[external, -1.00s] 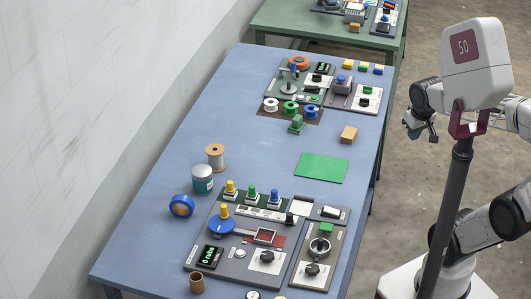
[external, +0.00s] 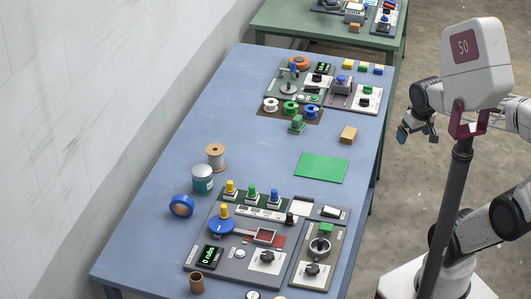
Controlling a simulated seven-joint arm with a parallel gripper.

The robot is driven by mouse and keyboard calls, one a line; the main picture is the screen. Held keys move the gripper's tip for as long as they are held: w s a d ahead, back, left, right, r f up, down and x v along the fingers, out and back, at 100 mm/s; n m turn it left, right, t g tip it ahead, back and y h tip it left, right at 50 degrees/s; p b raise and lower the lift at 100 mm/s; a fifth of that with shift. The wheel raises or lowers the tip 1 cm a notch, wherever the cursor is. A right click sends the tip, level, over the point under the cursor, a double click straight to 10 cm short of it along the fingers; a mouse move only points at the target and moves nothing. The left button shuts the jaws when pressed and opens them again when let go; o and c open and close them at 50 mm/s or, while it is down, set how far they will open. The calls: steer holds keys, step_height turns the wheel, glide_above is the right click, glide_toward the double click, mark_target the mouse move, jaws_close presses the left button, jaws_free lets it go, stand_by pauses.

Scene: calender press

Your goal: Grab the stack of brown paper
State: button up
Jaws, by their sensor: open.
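The stack of brown paper (external: 348,135) looks like a small tan block. It lies flat on the blue table near its right edge, above and right of the green sheet. My gripper (external: 417,137) is off the table's right side, to the right of the stack and apart from it. It is open and I see nothing in it. Its fingers are small in this view.
A green sheet (external: 321,168) lies on the blue table (external: 250,135) below the stack. A control panel (external: 235,250) fills the near end, and another station (external: 320,88) stands at the far end.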

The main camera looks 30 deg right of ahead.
steer(key=w+a+f+m+g+y, duration=0.1)
steer(key=w+a+f+m+y, duration=0.35)
steer(key=w+m+y, duration=0.35)
steer(key=m+t, duration=0.9)
steer(key=m, duration=1.1)
glide_toward(349, 135)
steer(key=w, duration=0.3)
steer(key=shift+w+a+f+y, duration=0.15)
steer(key=shift+w+f+y, duration=0.1)
steer(key=shift+f+y, duration=0.05)
steer(key=shift+x, duration=1.35)
steer(key=shift+a+f, duration=0.1)
